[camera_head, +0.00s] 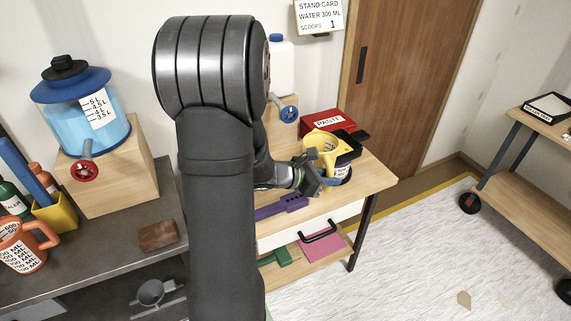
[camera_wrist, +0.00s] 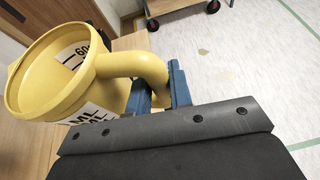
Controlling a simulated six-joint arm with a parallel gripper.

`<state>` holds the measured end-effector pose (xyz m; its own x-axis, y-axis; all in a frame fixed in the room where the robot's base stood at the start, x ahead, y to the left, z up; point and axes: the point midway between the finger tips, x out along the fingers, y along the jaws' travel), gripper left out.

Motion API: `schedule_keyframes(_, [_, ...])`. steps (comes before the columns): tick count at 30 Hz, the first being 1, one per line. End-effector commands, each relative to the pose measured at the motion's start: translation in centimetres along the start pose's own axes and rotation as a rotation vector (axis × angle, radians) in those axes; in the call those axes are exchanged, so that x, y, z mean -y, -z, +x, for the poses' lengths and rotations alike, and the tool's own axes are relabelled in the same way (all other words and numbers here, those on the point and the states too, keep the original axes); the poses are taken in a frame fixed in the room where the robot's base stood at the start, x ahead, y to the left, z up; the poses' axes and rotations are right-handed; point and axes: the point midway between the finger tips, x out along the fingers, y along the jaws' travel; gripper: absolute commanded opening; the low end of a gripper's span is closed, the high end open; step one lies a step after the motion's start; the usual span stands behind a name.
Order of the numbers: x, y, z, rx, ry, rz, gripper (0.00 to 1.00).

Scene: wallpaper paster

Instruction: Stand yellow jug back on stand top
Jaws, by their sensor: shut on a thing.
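The yellow jug (camera_head: 322,142) is at the right part of the wooden stand top (camera_head: 374,178), in front of the red paste box. In the wrist view the jug (camera_wrist: 75,55) fills the left side, open mouth and printed scale showing. My gripper (camera_wrist: 160,90) has its blue fingers on either side of the jug's handle, shut on it. In the head view my gripper (camera_head: 318,182) is at the jug's near side, and my arm hides part of the stand. I cannot tell whether the jug's base touches the top.
A red paste box (camera_head: 327,122) and dark items crowd the jug's back. A purple tool (camera_head: 281,207) lies near the front edge. A white container (camera_head: 281,67) with a blue tap stands behind. An orange jug (camera_head: 22,247) is on the grey bench at left.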

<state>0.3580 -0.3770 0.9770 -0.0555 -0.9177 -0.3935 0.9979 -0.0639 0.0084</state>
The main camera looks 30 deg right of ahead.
Motion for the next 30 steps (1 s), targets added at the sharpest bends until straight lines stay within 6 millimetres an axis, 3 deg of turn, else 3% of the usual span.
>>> schedule_keyframes(5, [-1.8, 3.5, -3.0, 0.007, -0.021, -0.017, 0.00])
schedule_keyframes(15, [-11.7, 10.2, -9.3, 0.004, -0.164, -0.075, 0.00])
schedule_keyframes(21, [-15.0, 13.5, -12.8, 0.004, -0.220, -0.100, 0.00])
schedule_keyframes(26, [-16.0, 14.5, -13.7, 0.004, -0.237, -0.106, 0.00])
schedule_keyframes(30, [-16.6, 13.8, -11.8, 0.003, -0.236, -0.106, 0.00])
